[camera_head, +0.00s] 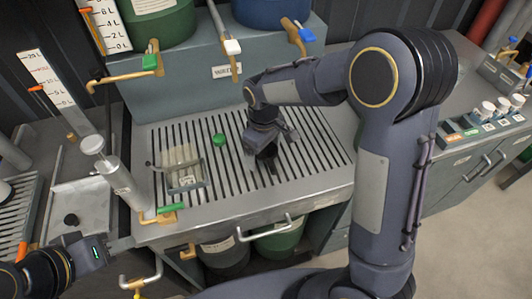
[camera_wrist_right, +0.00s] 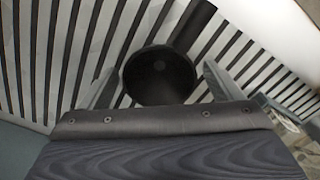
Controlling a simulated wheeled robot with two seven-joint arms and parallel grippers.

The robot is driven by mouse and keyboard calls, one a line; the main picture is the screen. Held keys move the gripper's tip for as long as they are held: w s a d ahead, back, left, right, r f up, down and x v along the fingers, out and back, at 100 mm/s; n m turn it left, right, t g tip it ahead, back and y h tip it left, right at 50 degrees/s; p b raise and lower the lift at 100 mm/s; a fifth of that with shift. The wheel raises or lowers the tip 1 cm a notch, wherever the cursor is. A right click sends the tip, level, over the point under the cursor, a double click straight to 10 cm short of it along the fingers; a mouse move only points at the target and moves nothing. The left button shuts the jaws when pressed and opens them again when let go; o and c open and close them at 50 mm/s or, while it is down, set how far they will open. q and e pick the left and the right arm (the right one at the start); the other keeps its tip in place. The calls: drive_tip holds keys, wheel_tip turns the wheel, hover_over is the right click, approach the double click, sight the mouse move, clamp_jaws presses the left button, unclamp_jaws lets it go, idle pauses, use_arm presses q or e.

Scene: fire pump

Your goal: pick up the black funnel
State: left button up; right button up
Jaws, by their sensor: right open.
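The black funnel (camera_wrist_right: 160,76) lies on the slatted grate in the right wrist view. Its round dark mouth faces the camera and its spout runs to the upper right. My right gripper (camera_wrist_right: 157,88) is open, with one finger on each side of the funnel's mouth. I cannot tell whether the fingers touch it. In the head view the right gripper (camera_head: 268,146) is over the middle of the grate, and the funnel (camera_head: 268,157) is mostly hidden below it. My left gripper (camera_head: 97,250) is at the lower left, away from the funnel; its jaws are not clear.
On the grate (camera_head: 320,155) are a green cap (camera_head: 219,139) and a clear packet-like item (camera_head: 182,167) left of my right gripper. Taps (camera_head: 232,46) hang above the grate's back. Small jars (camera_head: 487,109) stand at the far right.

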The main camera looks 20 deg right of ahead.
drive_tip(key=shift+f, duration=0.85)
drive_tip(key=shift+c, duration=0.5)
drive_tip(key=c, duration=1)
drive_tip(key=shift+o, duration=0.2)
drive_tip(key=shift+r, duration=0.1)
